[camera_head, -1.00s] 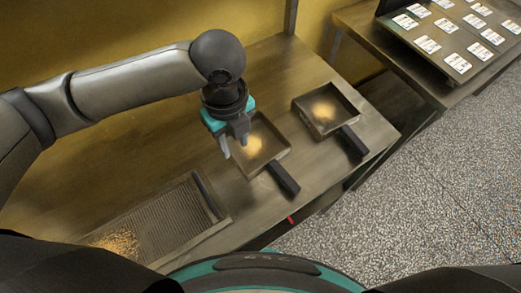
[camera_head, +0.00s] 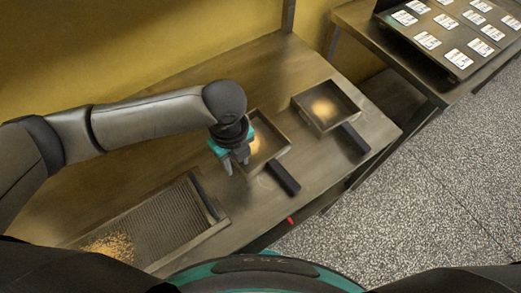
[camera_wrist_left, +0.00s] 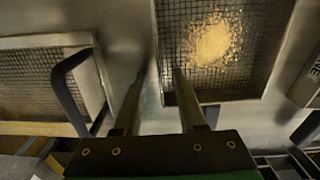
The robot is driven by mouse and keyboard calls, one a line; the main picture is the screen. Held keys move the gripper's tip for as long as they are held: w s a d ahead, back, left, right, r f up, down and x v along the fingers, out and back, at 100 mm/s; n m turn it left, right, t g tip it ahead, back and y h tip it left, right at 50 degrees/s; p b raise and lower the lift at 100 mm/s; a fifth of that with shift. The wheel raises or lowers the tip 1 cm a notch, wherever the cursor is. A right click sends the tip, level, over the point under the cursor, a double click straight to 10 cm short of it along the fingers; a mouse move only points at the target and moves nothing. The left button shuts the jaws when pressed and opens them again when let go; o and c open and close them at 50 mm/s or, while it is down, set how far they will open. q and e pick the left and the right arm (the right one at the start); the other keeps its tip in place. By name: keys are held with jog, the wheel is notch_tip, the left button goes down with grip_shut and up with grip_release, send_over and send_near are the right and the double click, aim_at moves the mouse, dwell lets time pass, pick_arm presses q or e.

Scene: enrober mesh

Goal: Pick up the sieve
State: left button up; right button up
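Two square, shallow, metal sieve-like pans with black handles stand on the steel table in the head view. The nearer pan (camera_head: 276,158) is partly hidden by my left arm; the farther pan (camera_head: 350,92) is to its right. Both hold pale crumbs. In the left wrist view the nearer pan (camera_wrist_left: 262,80) shows a mesh bottom. My left gripper (camera_head: 236,168) is open and empty, pointing down at the nearer pan's left edge. In the wrist view its fingertips (camera_wrist_left: 159,74) appear on either side of that pan's left wall; I cannot tell their height. My right gripper is not in view.
A larger mesh tray (camera_head: 165,220) with a dark bar handle (camera_head: 205,196) and crumbs at its lower left lies on the table (camera_head: 292,67). The tray also shows in the wrist view (camera_wrist_left: 35,85). A second table at upper right holds a tray of white labelled items (camera_head: 427,40).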

pick_arm(q)
grip_shut()
jog(key=shift+r, duration=0.1)
dwell(1.2)
